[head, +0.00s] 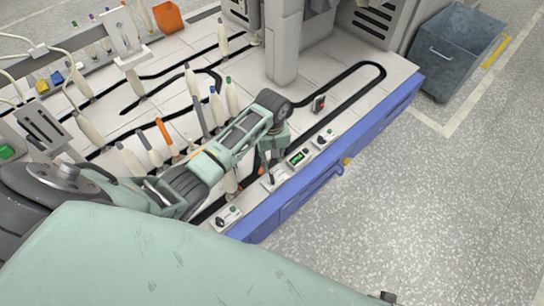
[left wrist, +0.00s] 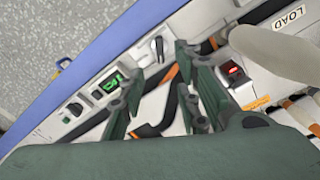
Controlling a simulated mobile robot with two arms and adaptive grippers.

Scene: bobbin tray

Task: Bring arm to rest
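My left arm reaches in from the left in the head view, over the front part of the machine table. Its gripper (head: 268,172) points down close to the small control boxes at the table's front edge. In the left wrist view the two dark green fingers of the left gripper (left wrist: 160,78) stand apart with nothing held between them. A control box with a lit green display (head: 298,157) is just right of the gripper; this display (left wrist: 107,88) also shows beside the fingers in the left wrist view. My right gripper is in neither view.
Several upright pale bobbins (head: 231,97) stand along the black track left of and behind the arm. A red-lit device (left wrist: 235,72) and a pale bobbin (left wrist: 270,48) are right of the fingers. A grey bin (head: 455,52) stands beyond the table. Floor at right is clear.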

